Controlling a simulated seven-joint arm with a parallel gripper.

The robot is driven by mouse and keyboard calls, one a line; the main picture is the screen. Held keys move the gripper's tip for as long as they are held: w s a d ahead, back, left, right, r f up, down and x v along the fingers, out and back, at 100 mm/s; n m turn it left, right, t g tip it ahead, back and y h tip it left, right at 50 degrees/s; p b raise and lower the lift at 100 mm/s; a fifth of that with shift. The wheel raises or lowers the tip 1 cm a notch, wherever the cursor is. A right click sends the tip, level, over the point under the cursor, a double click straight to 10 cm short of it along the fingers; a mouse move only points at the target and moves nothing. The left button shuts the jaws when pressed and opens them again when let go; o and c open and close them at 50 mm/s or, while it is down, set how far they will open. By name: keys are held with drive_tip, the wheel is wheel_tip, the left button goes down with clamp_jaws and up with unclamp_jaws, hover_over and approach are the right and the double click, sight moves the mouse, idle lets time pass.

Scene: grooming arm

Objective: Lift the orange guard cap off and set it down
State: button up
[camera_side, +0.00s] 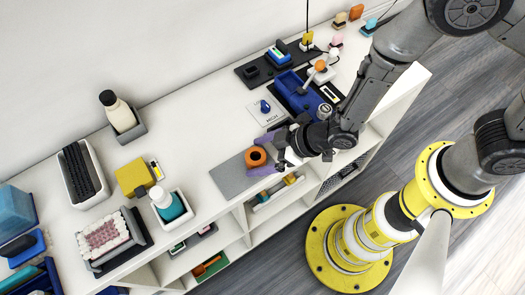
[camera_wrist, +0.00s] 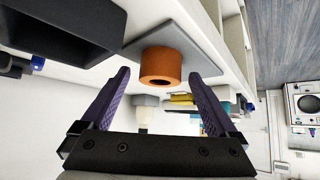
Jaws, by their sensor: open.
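The orange guard cap (camera_side: 256,157) is a short round piece with a dark hole in its end. It sits at the right part of a grey mat (camera_side: 229,177) near the front edge of the white counter. In the wrist view the cap (camera_wrist: 161,67) is ahead of my gripper (camera_wrist: 162,75), roughly centred between the two purple fingers. My gripper (camera_side: 267,155) is open, with its fingers on either side of the cap. No contact with the cap is visible. Whether the cap covers anything beneath it cannot be seen.
A blue tray (camera_side: 297,95) and a white card with a blue knob (camera_side: 265,107) lie behind my gripper. A yellow block (camera_side: 134,176) and a white bottle with teal base (camera_side: 167,203) stand to the left. The counter left of the mat is partly clear. Open shelves are below.

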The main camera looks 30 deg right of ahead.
drive_tip(key=v, duration=1.3)
drive_tip(key=shift+s+d+r, duration=0.2)
drive_tip(key=shift+r, duration=0.05)
drive_tip(key=w+d+r+m+t+h, duration=0.25)
drive_tip(key=w+d+r, duration=0.25)
drive_tip(key=d+r, duration=0.3)
drive_tip(key=w+d+r+m+t+h, duration=0.1)
drive_tip(key=w+d+r+m+t, duration=0.3)
drive_tip(key=r, duration=0.5)
drive_tip(key=s+d+r+m+g+h, duration=0.25)
drive_tip(key=s+d+r, duration=0.3)
drive_tip(key=d, duration=0.35)
drive_tip(key=s+d+f+g, duration=0.2)
drive_tip(key=s+f+g, duration=0.2)
drive_tip(key=s, duration=0.7)
drive_tip(key=shift+g, duration=0.4)
